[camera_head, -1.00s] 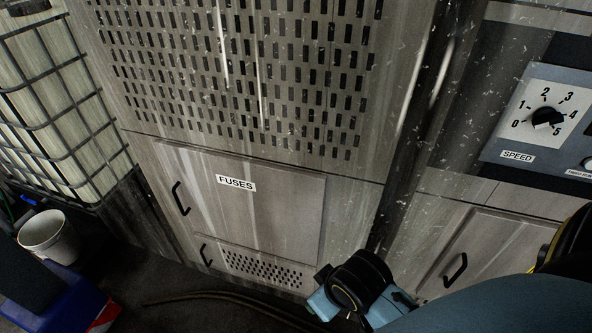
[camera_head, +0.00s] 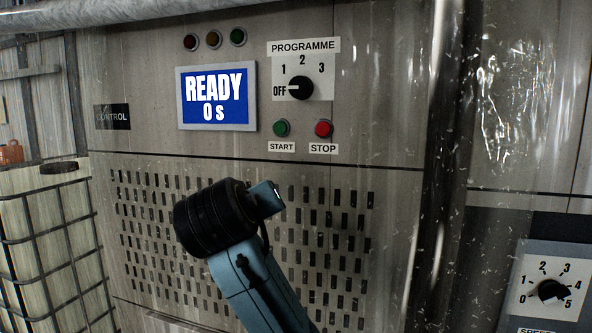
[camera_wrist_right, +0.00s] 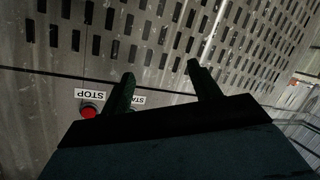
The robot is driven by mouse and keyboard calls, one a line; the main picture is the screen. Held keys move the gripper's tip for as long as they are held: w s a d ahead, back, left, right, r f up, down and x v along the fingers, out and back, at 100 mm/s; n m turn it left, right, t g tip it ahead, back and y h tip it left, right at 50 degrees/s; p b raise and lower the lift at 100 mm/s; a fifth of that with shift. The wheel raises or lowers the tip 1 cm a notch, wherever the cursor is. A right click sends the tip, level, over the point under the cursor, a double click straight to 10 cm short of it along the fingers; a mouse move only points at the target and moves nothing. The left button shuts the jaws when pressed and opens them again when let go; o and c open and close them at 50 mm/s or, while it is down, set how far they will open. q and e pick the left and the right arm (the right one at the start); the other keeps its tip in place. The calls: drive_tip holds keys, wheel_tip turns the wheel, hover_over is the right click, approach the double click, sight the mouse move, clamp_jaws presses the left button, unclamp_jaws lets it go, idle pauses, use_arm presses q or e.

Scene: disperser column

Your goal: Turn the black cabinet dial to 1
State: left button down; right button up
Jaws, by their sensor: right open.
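The black programme dial (camera_head: 299,88) sits on a white plate marked OFF, 1, 2, 3 on the upper cabinet panel. Its white mark points left, at OFF. My right arm rises in the head view to a black wrist (camera_head: 212,218) in front of the vent slots, below and left of the dial. In the right wrist view my right gripper (camera_wrist_right: 160,82) is open and empty, its two fingers apart. The dial is not visible there, and the fingertips are hard to make out in the head view. My left gripper is in neither view.
A green start button (camera_head: 282,128) and a red stop button (camera_head: 323,129) sit just under the dial. A blue screen (camera_head: 216,97) reads READY 0 s. A separate speed dial (camera_head: 551,290) is at lower right. A caged tank (camera_head: 45,240) stands left.

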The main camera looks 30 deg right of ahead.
wheel_tip(320, 180, up, 12)
drive_tip(key=s+m+h, duration=0.2)
drive_tip(key=h, duration=0.1)
drive_tip(key=m+h, duration=0.2)
drive_tip(key=m, duration=0.1)
approach(299, 88)
drive_tip(key=p+x, duration=0.4)
drive_tip(key=x, duration=0.3)
drive_tip(key=shift+w+d+r+p, duration=0.15)
drive_tip(key=shift+d+p, duration=0.05)
drive_tip(key=shift+p, duration=0.1)
drive_tip(key=shift+w+d, duration=0.3)
drive_tip(key=shift+d, duration=0.05)
drive_tip(key=c, duration=1)
